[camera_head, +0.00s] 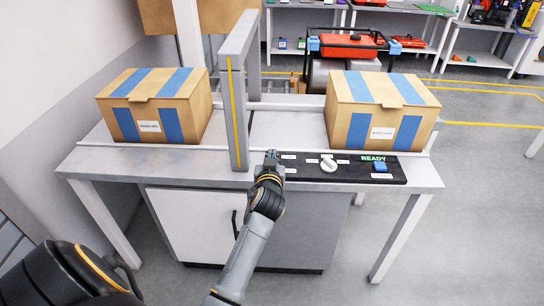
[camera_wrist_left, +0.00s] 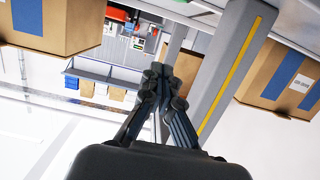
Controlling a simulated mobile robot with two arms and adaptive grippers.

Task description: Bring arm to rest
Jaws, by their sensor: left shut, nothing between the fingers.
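My left gripper (camera_head: 271,157) is shut and empty, at the front edge of the conveyor table, by the left end of the black control panel (camera_head: 309,175). In the left wrist view its fingers (camera_wrist_left: 157,72) meet at the tips with nothing between them. The panel carries a white knob (camera_head: 328,165), a blue button (camera_head: 379,166) and a lit green READY sign (camera_head: 373,158). The right gripper is not in view.
Two cardboard boxes with blue tape stand on the conveyor table, one left (camera_head: 195,98) and one right (camera_head: 345,120). A grey gate frame (camera_head: 238,120) with a yellow stripe rises between them. A white cabinet (camera_head: 195,225) is below. Grey floor at right is clear.

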